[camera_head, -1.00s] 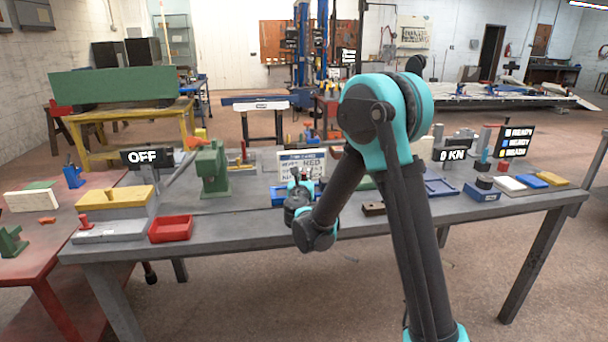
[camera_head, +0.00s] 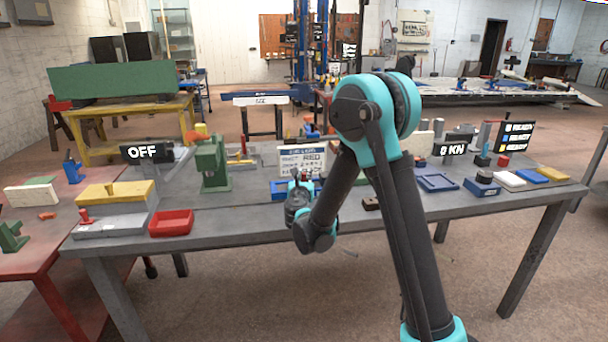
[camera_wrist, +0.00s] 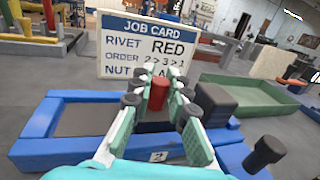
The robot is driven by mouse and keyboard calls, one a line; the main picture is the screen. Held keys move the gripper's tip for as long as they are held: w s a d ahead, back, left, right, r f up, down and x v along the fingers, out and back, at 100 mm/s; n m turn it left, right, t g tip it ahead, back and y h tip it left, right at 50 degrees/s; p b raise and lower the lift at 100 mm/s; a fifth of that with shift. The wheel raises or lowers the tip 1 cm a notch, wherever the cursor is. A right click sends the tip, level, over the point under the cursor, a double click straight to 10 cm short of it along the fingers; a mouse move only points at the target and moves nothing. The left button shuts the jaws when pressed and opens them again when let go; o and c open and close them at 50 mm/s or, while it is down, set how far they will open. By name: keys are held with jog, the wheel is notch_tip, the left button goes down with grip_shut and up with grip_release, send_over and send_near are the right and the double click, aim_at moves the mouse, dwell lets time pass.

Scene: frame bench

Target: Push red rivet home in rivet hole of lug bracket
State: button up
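The red rivet (camera_wrist: 158,95) is a short upright cylinder between the fingertips of my gripper (camera_wrist: 158,100) in the wrist view. The fingers converge on it from both sides and appear to touch it. Its lower end is partly hidden by the gripper. It stands over or in a blue-framed tray (camera_wrist: 45,150) labelled 2. In the head view my gripper (camera_head: 300,185) is at the middle of the bench, largely hidden by my arm. I cannot pick out the lug bracket or its rivet hole with certainty.
A job card (camera_wrist: 150,48) reading RIVET RED stands just behind the tray. A dark block (camera_wrist: 213,103) and dark knob (camera_wrist: 265,152) are close on the right, with a green tray (camera_wrist: 255,98) beyond. A red bin (camera_head: 171,223) and green press (camera_head: 212,163) stand left.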

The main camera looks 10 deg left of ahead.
jog(key=o, duration=0.5)
jog(key=shift+s, duration=0.1)
jog(key=s, duration=1.1)
jog(key=shift+s+d, duration=0.15)
jog(key=shift+s, duration=0.25)
